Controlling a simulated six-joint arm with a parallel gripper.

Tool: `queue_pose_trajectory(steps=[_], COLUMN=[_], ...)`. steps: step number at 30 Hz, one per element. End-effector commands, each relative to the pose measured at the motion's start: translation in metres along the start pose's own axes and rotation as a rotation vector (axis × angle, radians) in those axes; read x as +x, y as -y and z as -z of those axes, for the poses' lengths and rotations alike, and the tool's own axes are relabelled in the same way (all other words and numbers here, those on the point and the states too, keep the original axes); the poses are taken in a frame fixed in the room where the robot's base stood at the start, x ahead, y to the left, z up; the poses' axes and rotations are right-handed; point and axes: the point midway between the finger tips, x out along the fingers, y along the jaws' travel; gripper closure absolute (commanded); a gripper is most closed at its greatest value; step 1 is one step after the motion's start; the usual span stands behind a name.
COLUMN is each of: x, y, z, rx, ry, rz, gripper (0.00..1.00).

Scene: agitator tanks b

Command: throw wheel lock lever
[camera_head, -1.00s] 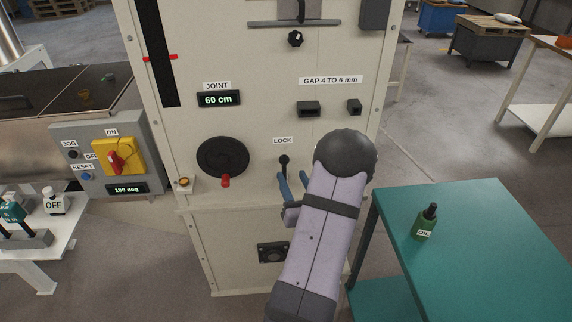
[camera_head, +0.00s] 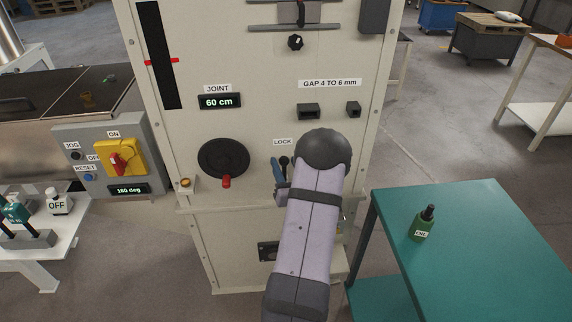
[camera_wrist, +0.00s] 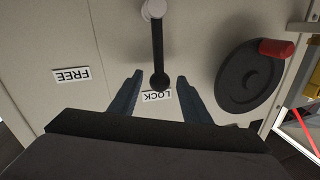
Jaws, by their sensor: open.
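The lock lever (camera_head: 283,162) is a black rod with a round knob, below the LOCK label (camera_head: 283,142) on the cream panel. In the wrist view the lever (camera_wrist: 157,50) runs from a pale pivot to its knob beside the LOCK label (camera_wrist: 157,96). A FREE label (camera_wrist: 72,75) is off to the left there. My gripper (camera_wrist: 157,88) is open, its blue fingers on either side of the knob with gaps, apparently not touching it. In the head view my gripper (camera_head: 281,172) is at the lever, and my arm hides part of it.
The black handwheel (camera_head: 223,158) with a red handle (camera_head: 226,181) is left of the lever. A small ledge (camera_head: 185,188) juts out at the panel's left. A green table (camera_head: 480,240) with an oil bottle (camera_head: 424,222) stands to the right.

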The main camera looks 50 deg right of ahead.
Motion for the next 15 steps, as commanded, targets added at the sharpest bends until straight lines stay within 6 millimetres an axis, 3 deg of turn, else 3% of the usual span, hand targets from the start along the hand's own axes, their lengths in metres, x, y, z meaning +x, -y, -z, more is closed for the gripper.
queue_pose_trajectory(steps=[5, 11, 15], x=[0.0000, -0.0001, -0.0002], y=[-0.0002, -0.0003, -0.0004], z=[-0.0002, -0.0001, -0.0001], rx=[0.000, 0.000, 0.000], ry=[0.000, 0.000, 0.000], rz=[0.000, -0.001, -0.001], gripper=[0.56, 0.99, 1.00])
